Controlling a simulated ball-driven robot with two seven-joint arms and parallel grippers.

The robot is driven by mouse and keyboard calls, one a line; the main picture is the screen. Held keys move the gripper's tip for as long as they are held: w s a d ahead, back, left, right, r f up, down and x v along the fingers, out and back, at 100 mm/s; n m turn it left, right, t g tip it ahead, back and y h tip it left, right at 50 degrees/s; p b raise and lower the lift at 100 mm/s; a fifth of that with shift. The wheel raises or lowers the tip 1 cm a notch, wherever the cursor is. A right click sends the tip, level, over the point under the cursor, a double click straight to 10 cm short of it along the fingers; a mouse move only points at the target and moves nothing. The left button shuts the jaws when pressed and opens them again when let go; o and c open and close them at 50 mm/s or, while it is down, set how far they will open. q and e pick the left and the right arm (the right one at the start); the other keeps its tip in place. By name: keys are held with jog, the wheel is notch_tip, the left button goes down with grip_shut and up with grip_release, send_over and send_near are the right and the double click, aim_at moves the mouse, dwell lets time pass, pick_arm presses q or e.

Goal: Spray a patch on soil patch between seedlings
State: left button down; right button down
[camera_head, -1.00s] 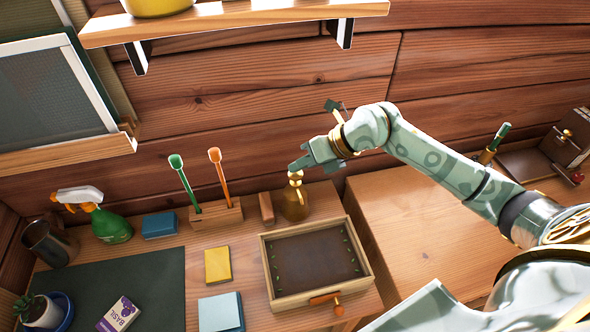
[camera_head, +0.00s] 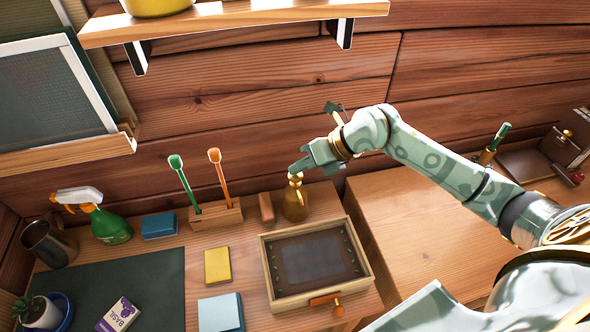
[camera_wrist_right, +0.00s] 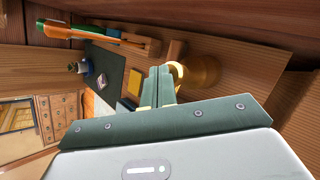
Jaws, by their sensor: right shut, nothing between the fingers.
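A shallow wooden tray (camera_head: 269,272) of dark soil (camera_head: 311,284) stands on the desk. Small green seedlings (camera_head: 353,252) line its left and right sides. A pale greyish patch (camera_head: 310,254) covers the middle of the soil between them. A brass spray bottle (camera_head: 295,205) stands upright behind the tray; it also shows in the right wrist view (camera_wrist_right: 204,73). My right gripper (camera_head: 297,168) is shut and empty, its fingertips at the bottle's top. I cannot tell whether they touch it. The fingers also show in the right wrist view (camera_wrist_right: 159,86). My left gripper is out of view.
A small wooden block (camera_head: 266,207) and a wooden holder (camera_head: 216,215) with green and orange tools stand left of the bottle. The wooden surface to the right (camera_head: 405,235) is clear.

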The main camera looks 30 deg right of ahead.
aim_at(301, 175)
jog(key=shift+r+p, duration=0.5)
jog(key=shift+r, duration=0.15)
notch_tip(301, 175, up, 6)
jog(key=p, duration=0.5)
dwell(2.1)
